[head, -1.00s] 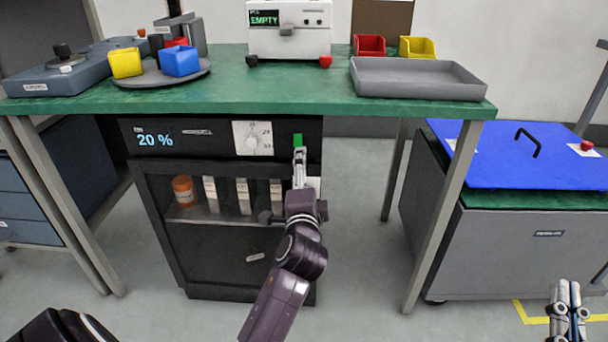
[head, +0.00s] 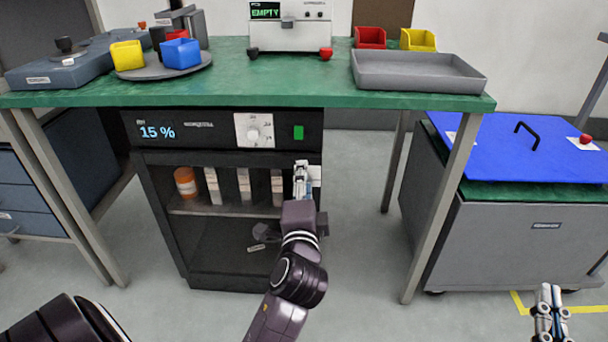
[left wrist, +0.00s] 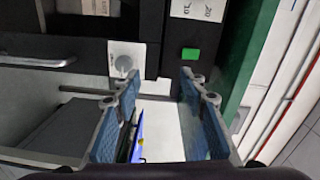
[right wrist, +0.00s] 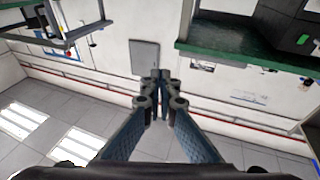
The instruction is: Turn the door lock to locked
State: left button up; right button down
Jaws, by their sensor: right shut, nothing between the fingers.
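The dark cabinet (head: 225,275) stands under the green bench, with its glass-fronted door apparently closed. The door lock, a pale plate with a round grey knob (left wrist: 124,64), shows in the left wrist view just beyond one fingertip. In the head view my left gripper (head: 302,168) mostly hides it; a pale plate edge (head: 317,172) shows beside the fingers. My left gripper is open in front of the cabinet's right side, its fingers (left wrist: 158,76) apart. I cannot tell which way the knob points. My right gripper (head: 547,292) is shut and empty at lower right, far from the cabinet; its fingertips (right wrist: 160,76) meet.
Above the lock are a green light (head: 298,132), a white dial (head: 253,131) and a display (head: 157,132) reading 15 %. A bar handle (left wrist: 40,62) lies to one side. The bench edge (head: 380,103) overhangs.

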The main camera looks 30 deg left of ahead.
pick_arm(q)
jog(key=shift+v, duration=1)
pick_arm(e)
jog(key=shift+w+r, duration=0.1)
jog(key=shift+r, duration=0.05)
pick_arm(q)
jog(key=shift+f, duration=0.15)
pick_arm(e)
jog(key=shift+w+d+f+g, duration=0.15)
jog(key=shift+f+g, duration=0.45)
jog(key=shift+f, duration=0.75)
